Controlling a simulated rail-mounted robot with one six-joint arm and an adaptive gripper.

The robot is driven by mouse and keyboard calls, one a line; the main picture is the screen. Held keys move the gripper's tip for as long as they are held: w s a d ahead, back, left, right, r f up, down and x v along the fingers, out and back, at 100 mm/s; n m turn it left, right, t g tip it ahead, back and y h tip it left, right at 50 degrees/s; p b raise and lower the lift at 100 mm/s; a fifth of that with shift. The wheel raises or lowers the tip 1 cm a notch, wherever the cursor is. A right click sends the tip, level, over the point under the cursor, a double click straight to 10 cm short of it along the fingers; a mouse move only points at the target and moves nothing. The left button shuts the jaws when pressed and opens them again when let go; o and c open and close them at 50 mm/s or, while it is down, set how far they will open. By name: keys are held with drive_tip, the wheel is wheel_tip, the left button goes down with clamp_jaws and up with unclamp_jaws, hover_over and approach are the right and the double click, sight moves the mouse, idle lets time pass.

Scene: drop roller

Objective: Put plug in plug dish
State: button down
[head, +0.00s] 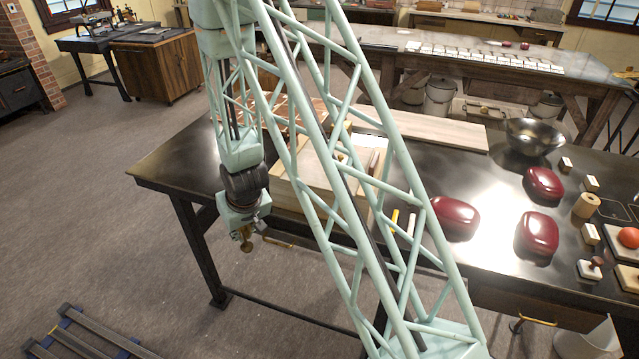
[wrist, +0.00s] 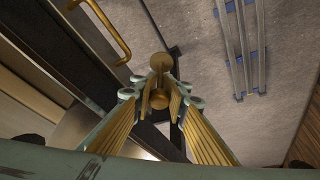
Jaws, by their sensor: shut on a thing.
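My gripper (head: 244,232) hangs in front of the dark table, with the floor behind it in the head view. It points down and is shut on a small brass-coloured plug (head: 246,244). In the wrist view my gripper (wrist: 159,99) has its ribbed fingers on either side of the plug (wrist: 160,63), whose round end shows beyond the fingertips. The fingers hide part of the plug. I cannot pick out the plug dish for certain in either view.
The dark table (head: 165,173) holds a pale box (head: 305,170), several glossy dark-red lidded objects (head: 539,233), a metal bowl (head: 534,136) and small wooden pieces. A brass drawer handle (wrist: 108,30) is close in the wrist view. A rail rack (head: 85,335) lies on the floor.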

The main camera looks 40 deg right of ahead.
drive_tip(key=shift+s+d, duration=0.15)
drive_tip(key=shift+d, duration=0.6)
drive_tip(key=shift+r, duration=0.1)
